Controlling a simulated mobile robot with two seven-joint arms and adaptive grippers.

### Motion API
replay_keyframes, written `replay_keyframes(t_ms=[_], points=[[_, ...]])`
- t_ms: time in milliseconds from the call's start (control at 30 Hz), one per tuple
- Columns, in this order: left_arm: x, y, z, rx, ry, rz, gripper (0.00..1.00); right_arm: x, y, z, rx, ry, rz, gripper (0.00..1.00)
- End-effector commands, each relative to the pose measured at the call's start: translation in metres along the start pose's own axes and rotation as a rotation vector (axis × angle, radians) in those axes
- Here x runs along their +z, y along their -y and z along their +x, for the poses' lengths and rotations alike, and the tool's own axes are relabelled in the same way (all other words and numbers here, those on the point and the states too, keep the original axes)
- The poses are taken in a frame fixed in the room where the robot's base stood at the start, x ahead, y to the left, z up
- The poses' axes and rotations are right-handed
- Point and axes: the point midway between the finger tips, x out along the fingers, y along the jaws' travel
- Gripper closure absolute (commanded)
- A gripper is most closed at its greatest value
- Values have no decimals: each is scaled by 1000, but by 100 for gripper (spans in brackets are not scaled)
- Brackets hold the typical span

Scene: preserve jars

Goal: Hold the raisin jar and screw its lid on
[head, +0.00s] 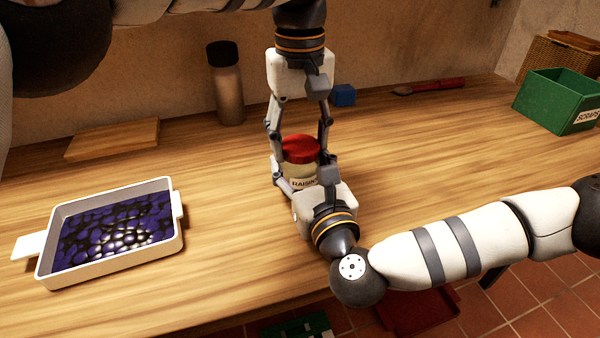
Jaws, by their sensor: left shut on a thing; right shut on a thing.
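The raisin jar (303,182) stands upright near the middle of the table, pale, with a label that reads RAISIN as far as it shows. Its red lid (300,147) sits on top; I cannot tell how tightly it is seated. My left gripper (302,143) comes down from above and is shut on the lid, one finger on each side. My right gripper (304,173) reaches in low from the front and is shut on the jar body. Its palm and fingers hide the jar's lower part.
A white tray (178,240) of dark purple fruit stands at left. A wooden board (112,139), a dark-capped bottle (227,85), a blue block (343,96) and a red-handled tool (430,87) lie along the back. A green scraps box (545,108) stands at right.

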Motion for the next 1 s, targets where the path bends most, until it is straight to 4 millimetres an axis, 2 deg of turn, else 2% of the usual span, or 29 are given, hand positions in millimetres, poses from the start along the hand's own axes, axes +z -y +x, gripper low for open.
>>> replay_keyframes(t_ms=[67,300,400,567,600,667,700,1000], points=[[0,0,0,-1,0,99,80,0,0,0,-1,-1,0,100],[0,0,1,-1,1,786,80,0,0,0,-1,-1,0,100],[0,0,1,0,2,1005,80,0,0,0,-1,-1,0,100],[0,0,1,0,2,1025,80,0,0,0,-1,-1,0,100],[0,0,1,0,2,1024,40,0,0,0,-1,-1,0,100],[0,0,1,0,2,1024,26,0,0,0,-1,-1,0,100],[0,0,1,0,2,1023,23,-1,0,0,-1,-1,0,100],[0,0,-1,0,1,1022,23,0,0,0,-1,-1,0,100]])
